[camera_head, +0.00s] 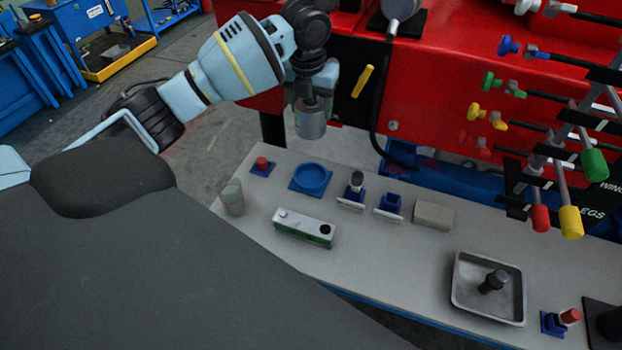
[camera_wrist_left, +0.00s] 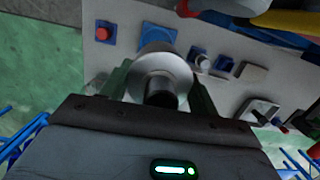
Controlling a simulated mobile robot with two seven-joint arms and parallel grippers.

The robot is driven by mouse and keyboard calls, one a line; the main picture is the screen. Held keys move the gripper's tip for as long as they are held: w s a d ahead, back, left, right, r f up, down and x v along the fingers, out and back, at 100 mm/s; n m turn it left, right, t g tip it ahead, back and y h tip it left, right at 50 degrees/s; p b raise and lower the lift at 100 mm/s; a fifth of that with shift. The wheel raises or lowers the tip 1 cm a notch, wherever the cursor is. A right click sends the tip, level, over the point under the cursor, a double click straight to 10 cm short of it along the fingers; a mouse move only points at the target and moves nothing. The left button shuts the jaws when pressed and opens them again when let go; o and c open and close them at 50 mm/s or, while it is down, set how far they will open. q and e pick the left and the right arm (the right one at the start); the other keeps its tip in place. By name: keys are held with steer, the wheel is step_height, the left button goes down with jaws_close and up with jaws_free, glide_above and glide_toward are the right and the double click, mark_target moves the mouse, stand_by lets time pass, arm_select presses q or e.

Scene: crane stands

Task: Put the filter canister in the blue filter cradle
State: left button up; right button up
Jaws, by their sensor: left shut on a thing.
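The filter canister (camera_head: 311,122) is a grey metal cylinder with a dark knob on top. My left gripper (camera_head: 313,103) is shut on it and holds it roughly upright in the air, clear of the bench. In the left wrist view, the canister (camera_wrist_left: 150,64) sits between the two fingers. The blue filter cradle (camera_head: 323,188) is a round dish on a square base at the bench's back left. It looks empty in the head view. In the left wrist view, the cradle (camera_wrist_left: 157,29) is partly hidden behind the canister. My right gripper is not in view.
On the bench (camera_head: 370,259) stand a red button (camera_head: 262,163), a grey cup (camera_head: 232,198), a green-white block (camera_head: 304,230), small blue holders (camera_head: 389,204), a pale block (camera_head: 433,215) and a metal tray (camera_head: 462,294). A red machine (camera_head: 450,90) rises behind, with a hanging hose.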

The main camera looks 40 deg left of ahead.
arm_select(q)
steer(key=shift+w+a+r, duration=0.1)
glide_above(311, 179)
step_height(311, 179, down, 11)
steer(key=shift+a+f+b, duration=0.1)
steer(key=shift+f+b, duration=0.45)
steer(key=shift+f, duration=2.95)
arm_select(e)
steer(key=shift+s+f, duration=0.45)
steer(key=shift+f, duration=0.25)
arm_select(q)
steer(key=shift+f, duration=0.15)
steer(key=o, duration=1.3)
steer(key=shift+f, duration=0.1)
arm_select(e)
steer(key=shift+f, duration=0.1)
